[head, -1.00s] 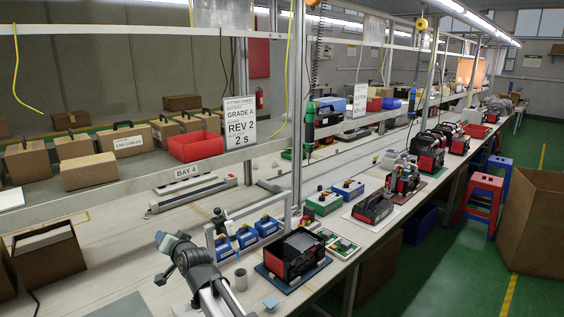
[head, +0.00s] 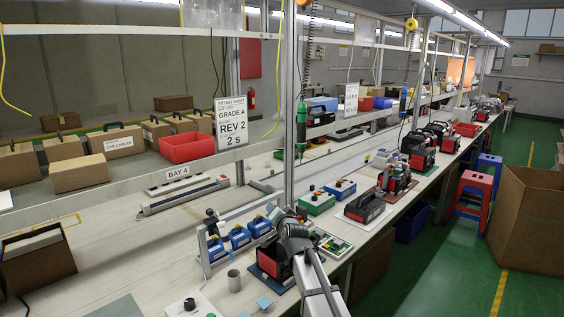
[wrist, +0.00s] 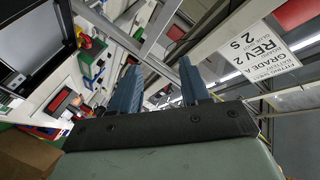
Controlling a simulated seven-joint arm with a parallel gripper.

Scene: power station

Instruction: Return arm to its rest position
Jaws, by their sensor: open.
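My arm (head: 312,270) rises from the bottom edge of the head view, its wrist in front of a black-and-red power unit (head: 268,262) on a dark blue mat. The arm covers part of that unit. My gripper (wrist: 158,88) shows in the wrist view with its two blue-grey fingers apart and nothing between them. In the head view the fingers are mostly hidden behind the wrist.
Blue batteries (head: 240,237) stand in a rack left of the arm, with a grey cup (head: 234,280) in front. A metal post (head: 290,110) rises behind the wrist. A shelf carries a red bin (head: 187,147) and a white sign (head: 230,128).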

